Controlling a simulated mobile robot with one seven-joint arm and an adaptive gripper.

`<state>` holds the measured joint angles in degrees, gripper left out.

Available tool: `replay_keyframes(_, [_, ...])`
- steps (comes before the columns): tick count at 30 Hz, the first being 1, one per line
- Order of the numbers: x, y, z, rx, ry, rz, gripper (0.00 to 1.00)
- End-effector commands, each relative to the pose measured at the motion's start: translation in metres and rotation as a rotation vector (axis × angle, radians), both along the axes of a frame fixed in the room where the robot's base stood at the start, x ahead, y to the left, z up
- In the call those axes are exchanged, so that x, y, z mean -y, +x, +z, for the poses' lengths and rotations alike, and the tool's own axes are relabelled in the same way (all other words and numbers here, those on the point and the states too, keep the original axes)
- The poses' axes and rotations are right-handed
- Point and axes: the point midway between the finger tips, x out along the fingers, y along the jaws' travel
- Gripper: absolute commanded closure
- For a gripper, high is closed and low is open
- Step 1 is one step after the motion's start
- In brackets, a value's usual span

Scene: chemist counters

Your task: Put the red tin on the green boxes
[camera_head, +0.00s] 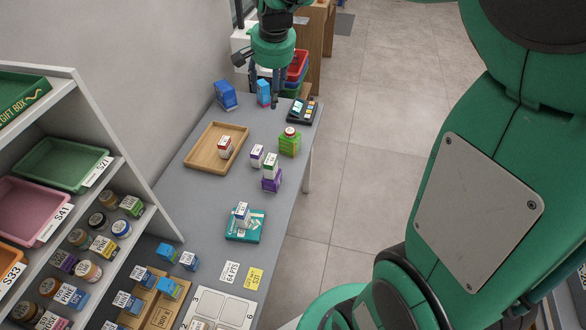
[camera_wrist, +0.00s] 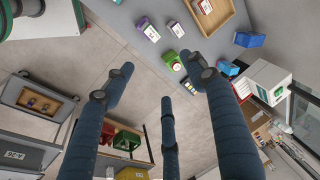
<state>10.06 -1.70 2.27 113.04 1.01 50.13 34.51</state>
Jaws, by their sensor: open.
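A small red-topped round tin (camera_head: 290,131) sits upright on the green boxes (camera_head: 289,146), toward the far right part of the grey counter. In the wrist view, the green boxes (camera_wrist: 169,57) show from above, with the tin (camera_wrist: 176,66) as a pale disc with red on top. My gripper (camera_head: 270,92) is open and empty above the far end of the counter, beyond the tin and apart from it. In the wrist view, the spread fingers of my gripper (camera_wrist: 160,85) have nothing between them but floor.
A card terminal (camera_head: 302,110) and blue boxes (camera_head: 226,95) stand at the far end. A wooden tray (camera_head: 202,165) holds a red-and-white box (camera_head: 225,147). Purple and white boxes (camera_head: 271,183) stand nearer. A shelf (camera_head: 130,190) borders the left; open floor lies right.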

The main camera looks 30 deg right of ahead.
Motion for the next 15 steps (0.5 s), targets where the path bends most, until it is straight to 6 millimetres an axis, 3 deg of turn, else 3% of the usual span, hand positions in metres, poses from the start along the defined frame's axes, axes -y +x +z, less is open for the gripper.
replay_keyframes(7, [-0.031, -0.064, 0.029, 0.041, -0.048, 0.157, 0.44])
replay_keyframes(15, [-0.058, -0.134, 0.044, 0.082, -0.103, 0.325, 0.44])
